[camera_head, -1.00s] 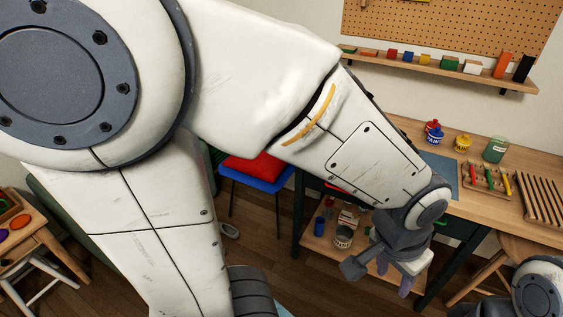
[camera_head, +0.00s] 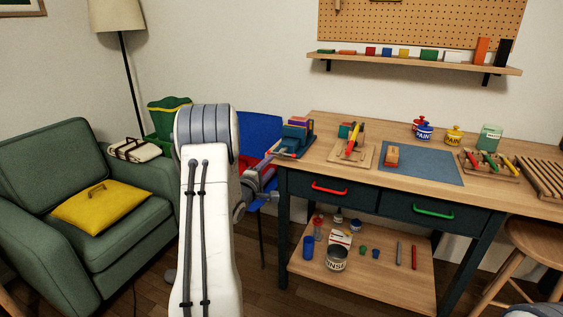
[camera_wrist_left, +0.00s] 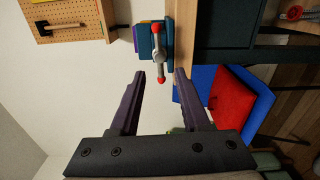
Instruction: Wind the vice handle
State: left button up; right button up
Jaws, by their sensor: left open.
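The blue vice (camera_head: 297,135) stands at the left end of the wooden workbench, with a coloured block at its jaws. Its grey handle bar (camera_head: 283,154) has red ball ends and faces my left gripper (camera_head: 266,165). In the left wrist view the vice (camera_wrist_left: 146,42) is at top centre, and the handle (camera_wrist_left: 158,58) runs up and down the picture. My right gripper is not in view.
The workbench (camera_head: 350,165) also carries a wooden rack of tools (camera_head: 352,148), a blue mat (camera_head: 430,165) and paint pots (camera_head: 424,132). A blue chair (camera_head: 258,135) with a red cushion stands left of the bench. A green armchair (camera_head: 75,225) is further left.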

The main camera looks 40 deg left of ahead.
aim_at(280, 155)
pick_arm(q)
jog(key=x, duration=0.9)
jog(key=shift+w, duration=0.25)
grip_shut()
